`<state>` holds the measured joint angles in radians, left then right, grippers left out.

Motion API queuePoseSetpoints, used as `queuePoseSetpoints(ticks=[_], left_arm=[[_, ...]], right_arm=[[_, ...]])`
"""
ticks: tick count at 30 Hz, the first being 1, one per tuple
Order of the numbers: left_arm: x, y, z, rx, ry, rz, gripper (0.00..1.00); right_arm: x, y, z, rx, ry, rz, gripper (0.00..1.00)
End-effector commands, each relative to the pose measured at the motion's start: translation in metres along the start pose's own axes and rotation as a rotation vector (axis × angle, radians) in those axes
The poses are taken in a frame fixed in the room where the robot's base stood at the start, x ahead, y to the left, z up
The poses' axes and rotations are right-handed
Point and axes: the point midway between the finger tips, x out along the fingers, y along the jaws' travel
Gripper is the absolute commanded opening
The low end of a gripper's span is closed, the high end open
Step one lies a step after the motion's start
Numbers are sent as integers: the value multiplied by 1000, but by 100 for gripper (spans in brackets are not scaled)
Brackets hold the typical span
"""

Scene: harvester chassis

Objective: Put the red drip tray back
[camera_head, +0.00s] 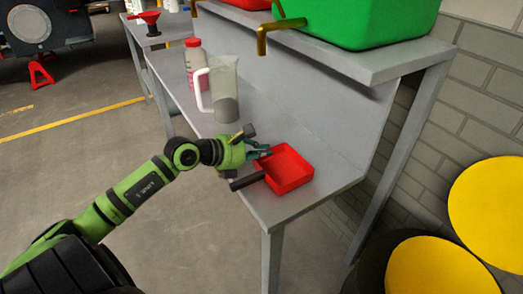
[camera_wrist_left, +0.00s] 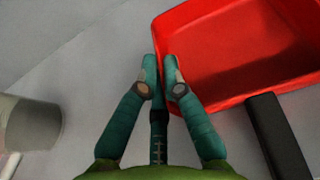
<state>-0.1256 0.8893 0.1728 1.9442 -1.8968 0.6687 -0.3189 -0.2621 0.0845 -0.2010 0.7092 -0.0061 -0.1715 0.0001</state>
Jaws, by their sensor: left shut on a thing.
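The red drip tray (camera_head: 290,172) is at the near end of the grey lower bench (camera_head: 262,209) in the head view. It looks to be upright on or just above the bench top; I cannot tell if it touches. Its short black handle (camera_head: 247,181) points left. My left gripper (camera_head: 264,152) is at the tray's left rim. In the left wrist view, the gripper (camera_wrist_left: 161,68) is shut on the wall of the tray (camera_wrist_left: 235,55), near a corner, with the black handle (camera_wrist_left: 277,135) to the right. My right gripper is not in view.
A clear jug (camera_head: 223,92) and a red-capped bottle (camera_head: 195,65) stand farther along the bench. A green container (camera_head: 375,22) with a brass tap (camera_head: 268,35) sits on the shelf above. Yellow-topped drums (camera_head: 440,268) stand at the right.

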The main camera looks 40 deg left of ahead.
Motion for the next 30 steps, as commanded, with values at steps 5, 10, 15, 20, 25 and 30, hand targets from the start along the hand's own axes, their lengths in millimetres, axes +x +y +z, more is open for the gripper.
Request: queuePoseSetpoints(ticks=[5,10,15,20,25,30], left_arm=[[1,0,-2,0,-1,0,0],[1,0,-2,0,0,0,18],[1,0,-2,0,0,0,18],[-2,0,0,0,1,0,18],[-22,0,-2,1,4,1,18],[-52,0,-2,0,4,1,18]], right_arm=[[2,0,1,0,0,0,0],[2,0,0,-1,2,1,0],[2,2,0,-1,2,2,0],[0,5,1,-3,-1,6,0],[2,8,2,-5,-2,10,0],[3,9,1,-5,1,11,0]])
